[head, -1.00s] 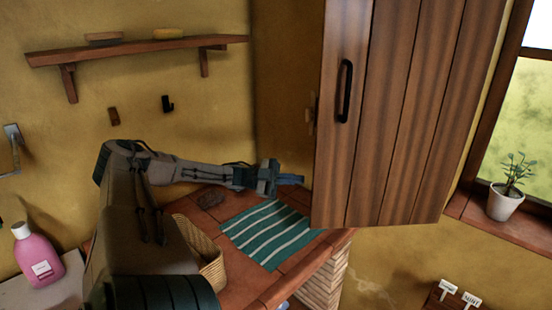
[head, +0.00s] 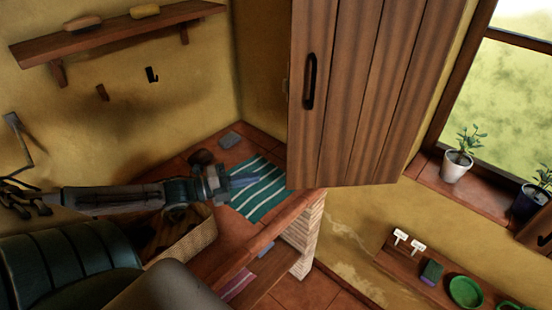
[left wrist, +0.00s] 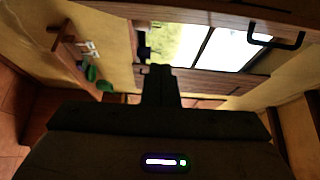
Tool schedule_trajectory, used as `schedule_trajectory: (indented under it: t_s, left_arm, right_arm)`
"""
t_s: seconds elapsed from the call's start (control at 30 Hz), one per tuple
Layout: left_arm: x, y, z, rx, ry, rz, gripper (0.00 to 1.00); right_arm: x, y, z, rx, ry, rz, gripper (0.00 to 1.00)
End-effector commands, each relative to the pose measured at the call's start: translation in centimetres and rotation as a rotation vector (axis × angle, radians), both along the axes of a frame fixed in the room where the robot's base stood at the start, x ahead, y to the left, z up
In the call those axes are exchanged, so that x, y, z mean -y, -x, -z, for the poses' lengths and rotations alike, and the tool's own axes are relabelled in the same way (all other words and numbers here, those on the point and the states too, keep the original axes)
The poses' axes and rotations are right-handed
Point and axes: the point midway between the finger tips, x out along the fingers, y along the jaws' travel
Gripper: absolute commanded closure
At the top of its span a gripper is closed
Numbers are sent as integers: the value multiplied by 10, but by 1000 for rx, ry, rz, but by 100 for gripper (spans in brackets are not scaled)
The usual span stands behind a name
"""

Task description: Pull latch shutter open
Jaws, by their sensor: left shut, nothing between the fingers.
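The latch shutter (head: 375,95) is a tall panel of dark wooden planks at the upper right of the head view. A black bar handle (head: 309,81) is fixed near its left edge; a dark handle (left wrist: 277,36) also shows at the top right of the left wrist view. My left gripper (head: 258,179) is shut and empty, below and left of the shutter, over the striped cloth. It is apart from the handle. In the left wrist view its shut fingers (left wrist: 158,72) point toward the window. My right gripper is not in view.
A green striped cloth (head: 262,198) lies on the tiled counter (head: 225,232), with a wicker basket (head: 190,240) beside it. A wall shelf (head: 120,30) is at upper left. A potted plant (head: 455,165) stands on the window sill. A low shelf with green dishes (head: 466,291) is at lower right.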

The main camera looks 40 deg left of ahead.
Motion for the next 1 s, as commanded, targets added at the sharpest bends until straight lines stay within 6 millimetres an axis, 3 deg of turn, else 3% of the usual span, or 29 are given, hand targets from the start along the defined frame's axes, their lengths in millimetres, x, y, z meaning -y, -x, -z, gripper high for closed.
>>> schedule_trajectory:
  t_s: [0.5, 1.0]
  left_arm:
    - [22, -35, 0, 6, 3, -8, 100]
    - [44, -67, 6, 1, -4, 1, 100]
  right_arm:
    - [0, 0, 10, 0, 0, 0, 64]
    - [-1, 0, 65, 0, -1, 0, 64]
